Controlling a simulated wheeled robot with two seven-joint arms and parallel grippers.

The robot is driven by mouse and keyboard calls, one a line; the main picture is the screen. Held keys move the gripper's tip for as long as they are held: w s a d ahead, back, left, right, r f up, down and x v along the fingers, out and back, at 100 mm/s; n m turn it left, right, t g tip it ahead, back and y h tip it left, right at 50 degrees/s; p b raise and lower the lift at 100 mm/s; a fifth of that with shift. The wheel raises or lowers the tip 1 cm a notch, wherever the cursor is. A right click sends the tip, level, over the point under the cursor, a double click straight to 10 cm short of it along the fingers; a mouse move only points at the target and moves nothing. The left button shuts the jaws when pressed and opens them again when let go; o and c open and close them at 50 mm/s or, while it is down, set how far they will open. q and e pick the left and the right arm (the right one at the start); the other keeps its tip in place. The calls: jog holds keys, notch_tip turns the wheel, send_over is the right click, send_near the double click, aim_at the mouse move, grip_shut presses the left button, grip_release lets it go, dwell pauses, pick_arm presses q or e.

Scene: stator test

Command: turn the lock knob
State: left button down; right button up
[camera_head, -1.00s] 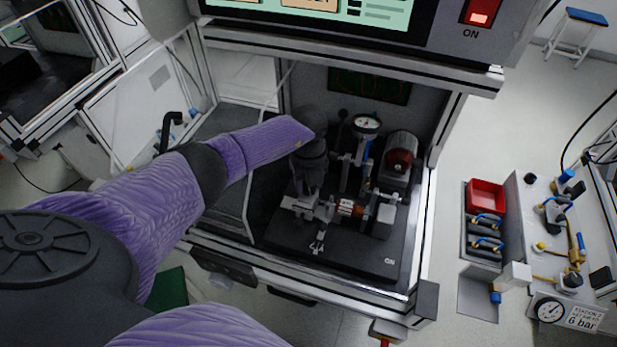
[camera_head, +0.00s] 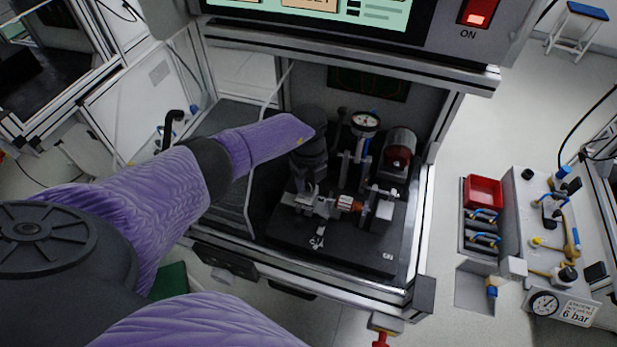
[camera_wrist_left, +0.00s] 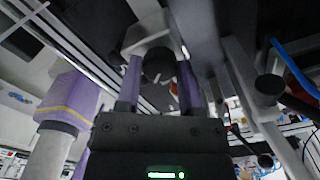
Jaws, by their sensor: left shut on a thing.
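My left arm reaches into the test cabinet from the left, and my left gripper (camera_head: 309,188) points down at the left end of the fixture (camera_head: 345,205). In the left wrist view the two fingers (camera_wrist_left: 160,88) stand on either side of a dark round knob (camera_wrist_left: 158,64), seemingly the lock knob, and are shut on it. The knob is hidden behind the gripper in the head view. A copper-coloured stator part (camera_head: 347,203) sits in the fixture just right of the gripper. My right gripper is not in view.
A dial gauge (camera_head: 365,122) on a stand and a red-and-grey motor (camera_head: 399,150) stand behind the fixture. The cabinet's metal frame (camera_head: 425,225) bounds the right side. A red bin (camera_head: 483,191) and a pressure bench (camera_head: 545,225) lie outside to the right.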

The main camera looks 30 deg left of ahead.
pick_arm(q)
jog(key=shift+c, duration=1.2)
grip_release()
